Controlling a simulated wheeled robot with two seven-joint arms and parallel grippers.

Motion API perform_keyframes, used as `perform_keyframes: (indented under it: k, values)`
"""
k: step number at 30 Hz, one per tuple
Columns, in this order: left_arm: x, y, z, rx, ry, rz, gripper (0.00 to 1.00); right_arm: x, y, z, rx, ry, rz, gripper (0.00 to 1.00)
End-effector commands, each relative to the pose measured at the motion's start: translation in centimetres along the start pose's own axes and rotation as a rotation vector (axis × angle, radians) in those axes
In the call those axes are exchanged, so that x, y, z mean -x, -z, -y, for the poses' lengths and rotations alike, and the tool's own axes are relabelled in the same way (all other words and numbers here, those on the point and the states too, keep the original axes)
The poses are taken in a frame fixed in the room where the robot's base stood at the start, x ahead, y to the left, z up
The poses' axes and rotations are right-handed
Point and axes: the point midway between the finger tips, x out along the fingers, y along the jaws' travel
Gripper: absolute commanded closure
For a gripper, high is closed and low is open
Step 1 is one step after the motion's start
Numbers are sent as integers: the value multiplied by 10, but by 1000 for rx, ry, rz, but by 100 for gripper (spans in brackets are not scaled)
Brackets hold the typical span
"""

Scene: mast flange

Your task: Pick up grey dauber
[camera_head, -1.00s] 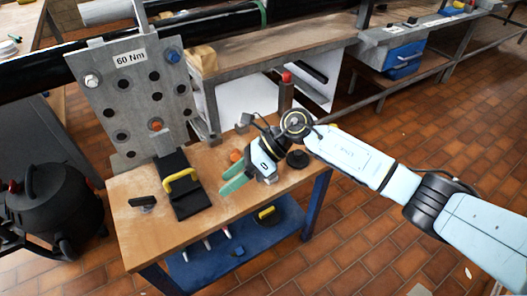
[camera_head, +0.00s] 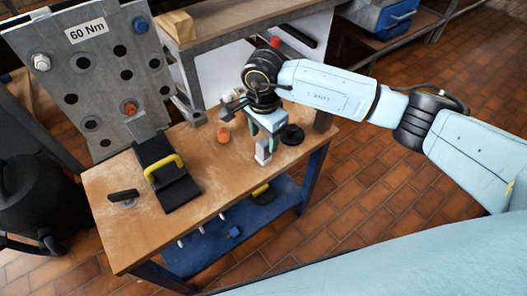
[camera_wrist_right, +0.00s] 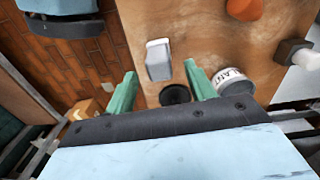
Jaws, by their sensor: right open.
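The grey dauber (camera_head: 263,152) is a small pale grey block standing near the front right edge of the wooden bench top. In the right wrist view the dauber (camera_wrist_right: 158,60) lies just beyond the fingertips, between the lines of the two fingers. My right gripper (camera_head: 264,138) points down over it with its green fingers apart. In the right wrist view this gripper (camera_wrist_right: 160,72) is open and holds nothing; whether a finger touches the dauber cannot be told. My left gripper is not in view.
An orange object (camera_head: 223,135) and a black disc (camera_head: 292,134) are close by on the bench (camera_head: 215,185). A black item with a yellow handle (camera_head: 165,168) and a black-handled tool (camera_head: 123,196) lie left. A holed metal plate (camera_head: 100,85) stands behind.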

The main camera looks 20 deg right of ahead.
Motion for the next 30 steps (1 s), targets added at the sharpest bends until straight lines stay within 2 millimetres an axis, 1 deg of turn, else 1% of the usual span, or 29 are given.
perform_keyframes:
  k: [5,9,11,14,20,23,30]
  values:
    - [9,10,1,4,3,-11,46,-20,-1,-2,-1,-3,3,45]
    - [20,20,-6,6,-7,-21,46,-42,-2,-2,-2,-2,3,45]
    - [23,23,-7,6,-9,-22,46,-48,-2,-2,-2,-2,2,45]
    - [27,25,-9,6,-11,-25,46,-52,-2,-2,-2,0,3,45]
    - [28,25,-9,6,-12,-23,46,-52,-2,-1,-2,1,2,45]
    - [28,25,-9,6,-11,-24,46,-51,-2,-1,-2,1,2,56]
    - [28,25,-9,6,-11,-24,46,-51,-1,-1,-2,1,2,87]
